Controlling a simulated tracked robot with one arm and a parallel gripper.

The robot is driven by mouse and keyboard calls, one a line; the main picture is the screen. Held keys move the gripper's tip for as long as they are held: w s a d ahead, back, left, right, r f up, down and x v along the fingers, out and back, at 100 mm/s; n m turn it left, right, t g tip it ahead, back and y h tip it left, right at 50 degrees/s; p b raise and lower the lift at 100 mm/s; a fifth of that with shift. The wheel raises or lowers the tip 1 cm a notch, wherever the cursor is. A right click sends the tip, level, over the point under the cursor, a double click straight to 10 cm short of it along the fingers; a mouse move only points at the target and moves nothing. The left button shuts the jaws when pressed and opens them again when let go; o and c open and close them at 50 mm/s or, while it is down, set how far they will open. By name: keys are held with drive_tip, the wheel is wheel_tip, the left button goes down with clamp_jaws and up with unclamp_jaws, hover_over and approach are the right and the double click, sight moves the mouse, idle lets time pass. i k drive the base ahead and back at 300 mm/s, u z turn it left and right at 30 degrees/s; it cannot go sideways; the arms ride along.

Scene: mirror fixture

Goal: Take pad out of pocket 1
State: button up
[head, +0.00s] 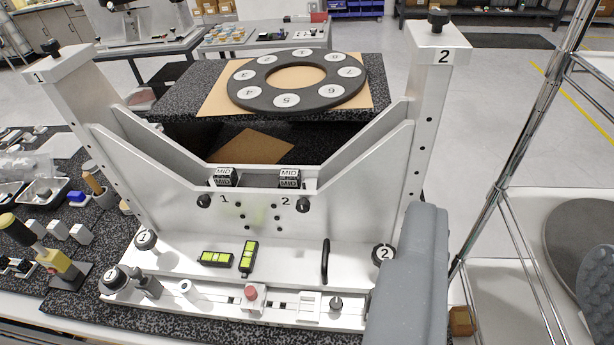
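The silver mirror fixture (170,160) stands in the middle of the head view, with posts marked 1 and 2. Two small dark blocks with white MID labels sit on its cross-rail: the left block (226,176) above the printed 1, the right block (289,177) above the printed 2. I cannot tell whether either is the pad. Behind, a black ring (243,97) holds several white numbered discs; disc 1 (302,52) is at its far side. My gripper (514,235) is open and empty at the lower right, its grey fingers wide apart, right of the fixture.
A chrome wire rack (513,160) stands close on the right, behind the gap between my fingers. Two yellow-green level vials (247,256) and several knobs are on the fixture base. Small tools and trays crowd the left bench. Open floor (505,90) lies behind at right.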

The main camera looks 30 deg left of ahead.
sight(228, 178)
drive_tip(key=z, duration=0.6)
drive_tip(key=k, duration=1.7)
drive_tip(key=u, duration=0.6)
drive_tip(key=i, duration=1.65)
drive_tip(key=z, duration=0.05)
